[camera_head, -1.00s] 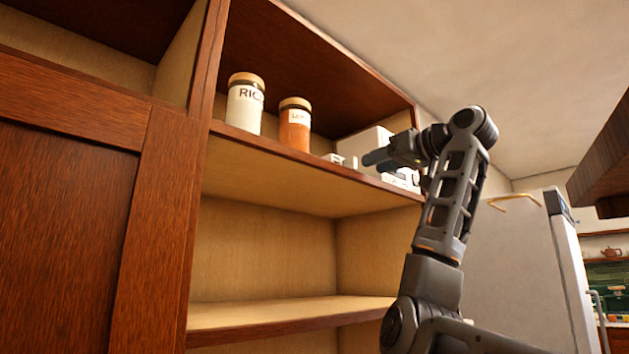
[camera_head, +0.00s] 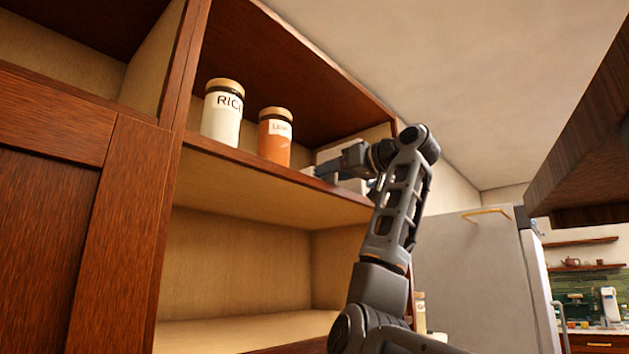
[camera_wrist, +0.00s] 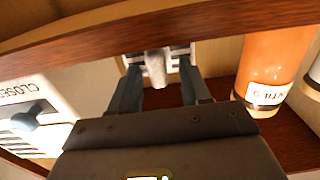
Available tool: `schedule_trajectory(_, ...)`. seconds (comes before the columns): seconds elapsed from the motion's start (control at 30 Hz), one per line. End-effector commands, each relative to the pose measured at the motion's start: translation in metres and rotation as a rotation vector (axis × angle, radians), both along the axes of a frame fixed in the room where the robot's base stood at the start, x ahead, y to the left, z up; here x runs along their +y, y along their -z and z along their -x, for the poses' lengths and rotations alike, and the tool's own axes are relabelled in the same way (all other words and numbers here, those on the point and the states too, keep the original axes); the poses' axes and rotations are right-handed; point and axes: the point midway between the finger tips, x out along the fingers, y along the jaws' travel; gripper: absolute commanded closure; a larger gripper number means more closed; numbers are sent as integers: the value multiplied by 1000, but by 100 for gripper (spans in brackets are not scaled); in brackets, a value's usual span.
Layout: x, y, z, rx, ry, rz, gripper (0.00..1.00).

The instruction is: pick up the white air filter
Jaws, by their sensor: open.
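A white slatted piece with a pale grey-white knob (camera_wrist: 156,68), which looks like the white air filter, is at the top middle of the wrist view. My gripper (camera_wrist: 158,75) is open, with one finger on each side of the knob. I cannot tell whether the fingers touch it. In the head view my gripper (camera_head: 325,170) reaches over the upper shelf's edge and largely hides this piece; only a bit of white (camera_head: 308,170) shows beside it.
A white box marked "CLOSED" with a blue knob (camera_wrist: 27,121) is at left in the wrist view. An orange jar (camera_head: 275,137) and a rice jar (camera_head: 222,114) stand left of my gripper on the upper shelf (camera_head: 270,170). The shelf below is bare.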

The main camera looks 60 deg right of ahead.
Motion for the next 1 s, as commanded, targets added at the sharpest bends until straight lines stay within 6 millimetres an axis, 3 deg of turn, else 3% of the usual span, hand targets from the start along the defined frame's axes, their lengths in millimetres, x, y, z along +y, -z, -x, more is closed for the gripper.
schedule_trajectory(0.2,0,1,0,0,0,0,55)
schedule_trajectory(0.67,0,1,0,0,0,0,99)
schedule_trajectory(1.0,0,0,0,-1,0,0,100)
